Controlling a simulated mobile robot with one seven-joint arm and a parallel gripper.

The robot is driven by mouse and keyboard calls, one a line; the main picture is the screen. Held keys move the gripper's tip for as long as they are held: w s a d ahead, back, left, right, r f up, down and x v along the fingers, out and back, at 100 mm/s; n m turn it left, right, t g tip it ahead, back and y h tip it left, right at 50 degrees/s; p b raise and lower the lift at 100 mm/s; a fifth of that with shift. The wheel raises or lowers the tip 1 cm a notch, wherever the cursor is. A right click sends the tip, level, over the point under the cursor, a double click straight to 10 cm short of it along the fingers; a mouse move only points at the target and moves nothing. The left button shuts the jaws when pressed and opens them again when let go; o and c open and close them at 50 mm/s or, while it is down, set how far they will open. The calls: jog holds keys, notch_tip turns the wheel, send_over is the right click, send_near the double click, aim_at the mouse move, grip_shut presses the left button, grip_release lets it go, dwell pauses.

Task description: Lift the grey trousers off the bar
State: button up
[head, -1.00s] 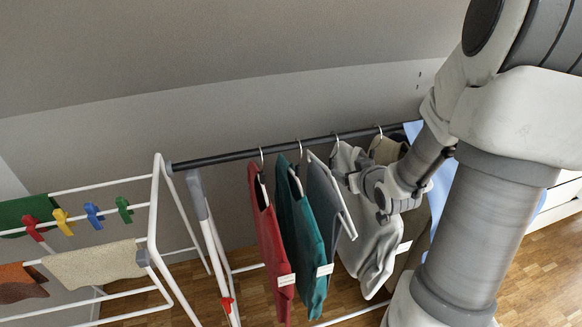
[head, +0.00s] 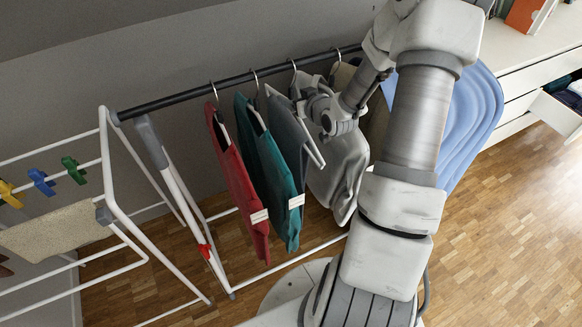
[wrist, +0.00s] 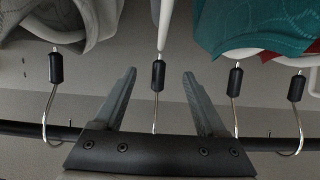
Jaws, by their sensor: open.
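The grey trousers (head: 286,122) hang folded on a hanger on the dark bar (head: 240,79), between a teal garment (head: 268,165) and a light grey shirt (head: 340,172). My gripper (wrist: 158,73) is open in the wrist view. Its two fingers stand apart on either side of one hanger's black neck (wrist: 158,76), without visibly touching it. That hanger is between the light grey shirt and the teal garment, so it appears to be the trousers' hanger. In the head view my wrist hides part of the shirt, and my fingertips are hard to make out.
A red garment (head: 236,180) hangs left of the teal one. A beige garment (head: 345,75) and a large blue item (head: 465,115) are to the right, partly behind my arm. A white drying rack (head: 118,210) stands at the left. White drawers (head: 520,105) are at the upper right.

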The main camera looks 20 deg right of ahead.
aim_at(286, 94)
jog(key=shift+f+b+x, duration=0.2)
jog(key=shift+b+x, duration=0.2)
jog(key=shift+x, duration=2.75)
jog(key=shift+s+d, duration=0.1)
grip_shut()
jog(key=shift+r, duration=0.1)
